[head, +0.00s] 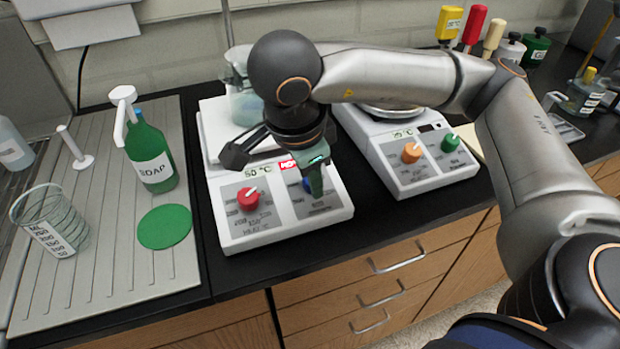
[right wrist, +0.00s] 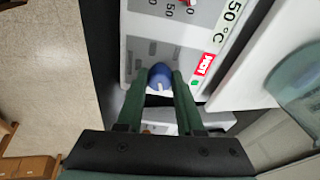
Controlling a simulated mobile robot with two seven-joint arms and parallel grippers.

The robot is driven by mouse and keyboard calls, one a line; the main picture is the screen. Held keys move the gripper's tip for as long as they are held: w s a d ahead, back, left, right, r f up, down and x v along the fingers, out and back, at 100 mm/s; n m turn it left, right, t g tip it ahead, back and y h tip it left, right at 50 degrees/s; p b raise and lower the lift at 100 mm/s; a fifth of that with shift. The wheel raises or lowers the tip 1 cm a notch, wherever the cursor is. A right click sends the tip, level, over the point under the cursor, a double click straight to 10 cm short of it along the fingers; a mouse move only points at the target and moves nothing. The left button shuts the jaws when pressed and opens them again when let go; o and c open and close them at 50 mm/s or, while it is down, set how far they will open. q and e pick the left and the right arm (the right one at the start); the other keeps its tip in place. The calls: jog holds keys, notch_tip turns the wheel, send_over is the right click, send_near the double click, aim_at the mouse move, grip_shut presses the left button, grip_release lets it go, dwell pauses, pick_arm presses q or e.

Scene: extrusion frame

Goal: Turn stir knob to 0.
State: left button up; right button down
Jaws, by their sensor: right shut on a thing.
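The near hot plate stirrer (head: 232,228) is white. It has a red knob (head: 248,198) on the left of its front panel and a blue knob (right wrist: 160,76) on the right. My right gripper (head: 315,182) reaches down from above, and its green fingers are shut on the blue knob, one on each side in the right wrist view. In the head view the gripper mostly hides this knob. The knob's pointer and the scale figures around it are too small or hidden to read. My left gripper is not in view.
The display reads 50 °C beside a red HOT sign (head: 287,165). A beaker (head: 240,100) stands on the plate. A second stirrer (head: 425,180) with orange and green knobs stands to the right. A soap bottle (head: 150,150) and glass beaker (head: 50,225) stand left.

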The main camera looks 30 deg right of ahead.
jog(key=shift+n+b, duration=0.3)
jog(key=shift+n, duration=0.5)
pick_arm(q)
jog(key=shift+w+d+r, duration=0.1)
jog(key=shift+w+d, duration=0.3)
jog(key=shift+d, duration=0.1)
pick_arm(e)
jog(key=c, duration=0.5)
grip_release()
jog(key=shift+c, duration=0.2)
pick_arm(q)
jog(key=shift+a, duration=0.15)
